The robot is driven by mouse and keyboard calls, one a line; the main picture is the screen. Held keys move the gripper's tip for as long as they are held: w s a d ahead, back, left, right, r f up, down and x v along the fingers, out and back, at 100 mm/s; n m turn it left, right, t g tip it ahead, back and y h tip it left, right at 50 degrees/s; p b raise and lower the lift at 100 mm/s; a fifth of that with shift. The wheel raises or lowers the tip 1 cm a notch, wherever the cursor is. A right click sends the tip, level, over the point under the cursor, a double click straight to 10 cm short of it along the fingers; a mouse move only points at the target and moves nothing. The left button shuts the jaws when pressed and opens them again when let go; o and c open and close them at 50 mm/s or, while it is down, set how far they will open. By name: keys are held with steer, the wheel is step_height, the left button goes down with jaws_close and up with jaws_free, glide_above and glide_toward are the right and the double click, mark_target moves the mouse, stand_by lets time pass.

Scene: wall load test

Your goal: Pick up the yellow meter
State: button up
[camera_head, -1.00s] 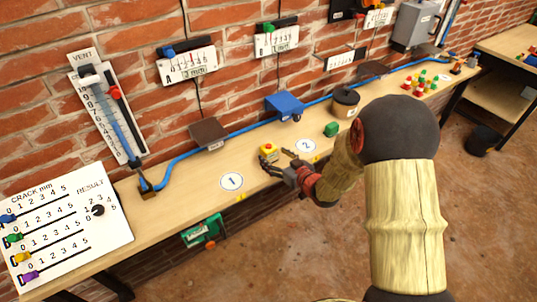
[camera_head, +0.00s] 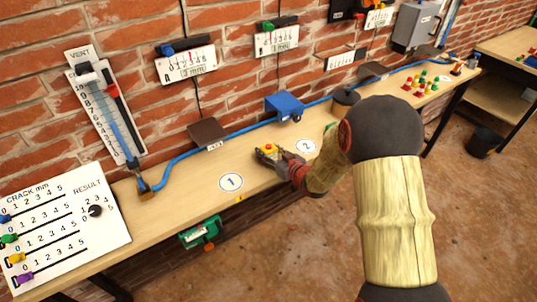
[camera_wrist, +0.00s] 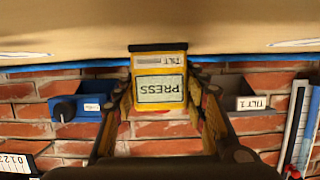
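The yellow meter (camera_head: 269,148) stands on the long wooden bench, just left of the white disc marked 2. In the wrist view the meter (camera_wrist: 159,88) is upside down, with a screen reading PRESS and a TILT label; its dark base is at the bench top. My gripper (camera_head: 272,156) is around it, with one finger on each side. In the wrist view the fingertips of my gripper (camera_wrist: 160,80) are close against both sides of the meter. Whether they press on it or leave a small gap, I cannot tell.
Disc 1 (camera_head: 231,182) and disc 2 (camera_head: 305,146) lie on the bench. A blue block (camera_head: 285,105) and a brown plate (camera_head: 207,132) are at the brick wall, along a blue hose. A white panel with sliders (camera_head: 60,228) stands at left. A green device (camera_head: 201,232) hangs below the front edge.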

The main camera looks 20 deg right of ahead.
steer(key=c, duration=0.9)
steer(key=shift+r, duration=0.2)
